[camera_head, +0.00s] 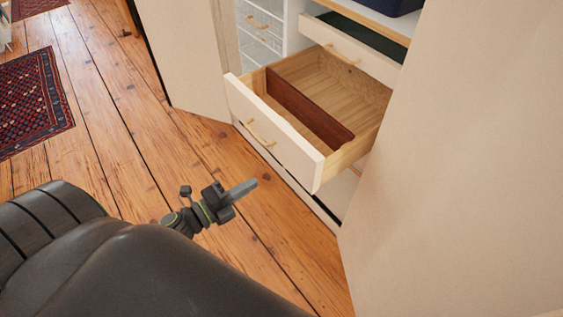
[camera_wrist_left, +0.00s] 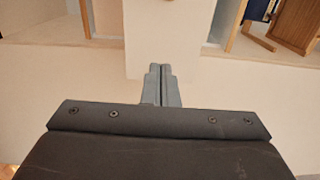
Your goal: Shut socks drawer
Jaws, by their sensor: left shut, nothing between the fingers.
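A white-fronted wooden drawer (camera_head: 285,136) is pulled well out of the wardrobe in the head view. It has a pale wooden handle (camera_head: 260,134) on its front. A reddish-brown divider (camera_head: 308,108) runs along inside it, and no socks show in it. My left gripper (camera_head: 246,187) is shut and empty. In the head view it appears below the drawer front, apart from it, with the floor behind. In the left wrist view the closed fingers (camera_wrist_left: 161,72) point toward a pale surface; I cannot tell exactly which panel it is. My right gripper is not in view.
Another drawer (camera_head: 350,50) above is partly out, with a dark green inside. White wire baskets (camera_head: 262,22) stand at its left. Open wardrobe doors flank the drawers, left (camera_head: 185,60) and right (camera_head: 455,170). A patterned rug (camera_head: 35,100) lies on the wooden floor (camera_head: 130,130).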

